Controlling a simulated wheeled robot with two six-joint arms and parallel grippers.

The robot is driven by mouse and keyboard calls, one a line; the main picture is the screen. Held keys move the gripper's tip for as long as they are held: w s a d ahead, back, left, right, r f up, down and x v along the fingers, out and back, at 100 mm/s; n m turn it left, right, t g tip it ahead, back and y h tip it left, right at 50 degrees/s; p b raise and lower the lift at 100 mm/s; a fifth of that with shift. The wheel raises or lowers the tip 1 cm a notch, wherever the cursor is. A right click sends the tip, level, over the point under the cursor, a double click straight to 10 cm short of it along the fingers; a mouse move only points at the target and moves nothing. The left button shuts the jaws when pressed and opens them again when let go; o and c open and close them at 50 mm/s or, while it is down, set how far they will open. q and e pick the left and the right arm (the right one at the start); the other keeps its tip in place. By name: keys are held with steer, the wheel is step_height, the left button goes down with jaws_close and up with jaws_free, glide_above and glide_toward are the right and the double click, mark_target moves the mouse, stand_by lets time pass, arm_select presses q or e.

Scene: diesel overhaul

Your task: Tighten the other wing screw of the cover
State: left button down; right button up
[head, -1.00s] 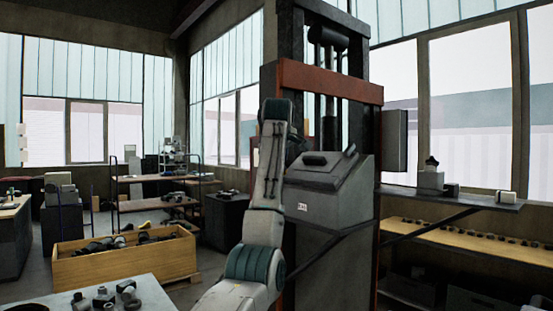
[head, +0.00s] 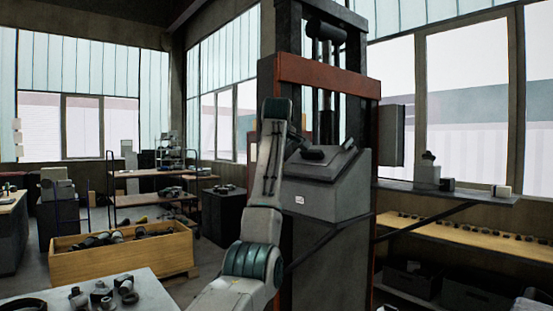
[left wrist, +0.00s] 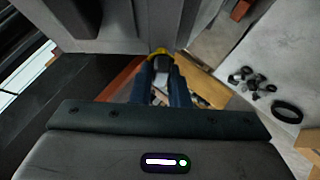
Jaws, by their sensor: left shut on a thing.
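My left arm rises through the middle of the head view, and its gripper is mostly hidden behind its own wrist there. In the left wrist view my left gripper (left wrist: 160,62) is shut, its two dark blue fingers reaching to a small yellow thing (left wrist: 158,51) at the tips. The thing's shape is too small to make out, so I cannot tell if it is a wing screw. A grey panel (left wrist: 110,22) lies just beyond the fingertips. In the head view a grey housing with a sloping top (head: 345,180) stands right behind the arm. My right gripper is not in view.
A red-framed press (head: 325,75) stands behind the housing. A pale table (head: 150,296) with several small dark parts and a black ring (left wrist: 287,107) is at lower left. A wooden crate (head: 125,262) of parts stands behind it. A shelf (head: 450,193) runs right.

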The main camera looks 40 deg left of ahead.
arm_select(q)
steer(key=m+t+b, duration=0.2)
steer(key=m+b, duration=0.1)
steer(key=shift+s+a, duration=0.1)
steer(key=shift+s, duration=0.05)
steer(key=shift+r+m+t+b, duration=0.15)
steer(key=shift+m+t+b, duration=0.25)
steer(key=shift+m+b, duration=0.15)
steer(key=shift+r+m, duration=0.15)
steer(key=shift+m, duration=0.1)
steer(key=shift+r+h, duration=0.15)
steer(key=shift+h, duration=0.15)
steer(key=shift+f+m+t+b, duration=0.25)
steer(key=shift+m+t+b, duration=0.35)
steer(key=shift+m+b, duration=0.15)
steer(key=shift+m+t+h+b, duration=0.3)
steer(key=shift+m+h, duration=0.1)
steer(key=shift+m, duration=0.35)
steer(key=shift+r+m+t+h, duration=0.2)
steer(key=shift+m+t+h, duration=0.45)
steer(key=shift+m, duration=0.55)
